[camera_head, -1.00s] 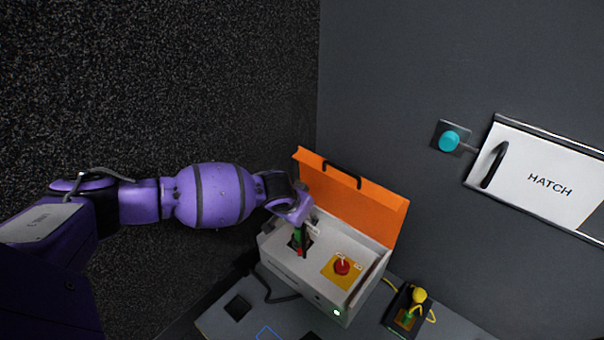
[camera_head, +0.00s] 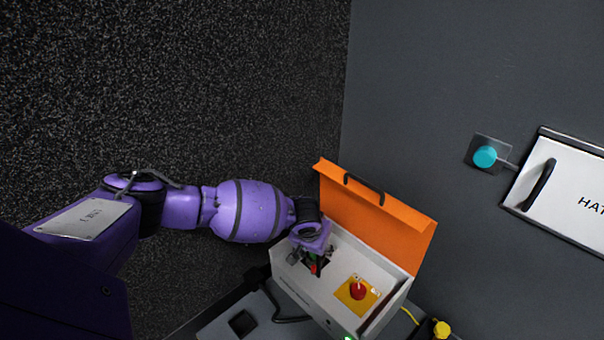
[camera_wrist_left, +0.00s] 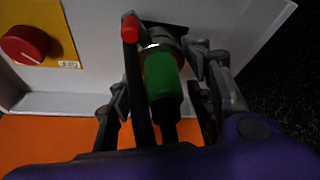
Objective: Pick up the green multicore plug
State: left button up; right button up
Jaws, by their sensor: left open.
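The green multicore plug (camera_wrist_left: 163,78) sits upright in a metal-ringed socket in the white box (camera_head: 292,285). In the head view only a little green of the plug (camera_head: 312,257) shows beneath my left gripper (camera_head: 308,258). In the left wrist view my left gripper (camera_wrist_left: 165,95) is open, with its dark fingers on either side of the plug. I cannot tell whether either finger touches it. A black lever with a red tip (camera_wrist_left: 130,28) stands close beside the plug, between it and the left finger. My right gripper is not in view.
The box's orange lid (camera_head: 375,222) stands open behind. A red knob (camera_head: 358,291) on a yellow plate is right of the plug. A yellow plug (camera_head: 441,329) lies beyond the box. A turquoise button (camera_head: 485,157) and a white hatch (camera_head: 570,190) are on the wall.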

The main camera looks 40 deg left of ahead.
pick_arm(q)
jog(key=shift+w+r, duration=0.15)
jog(key=shift+r, duration=0.1)
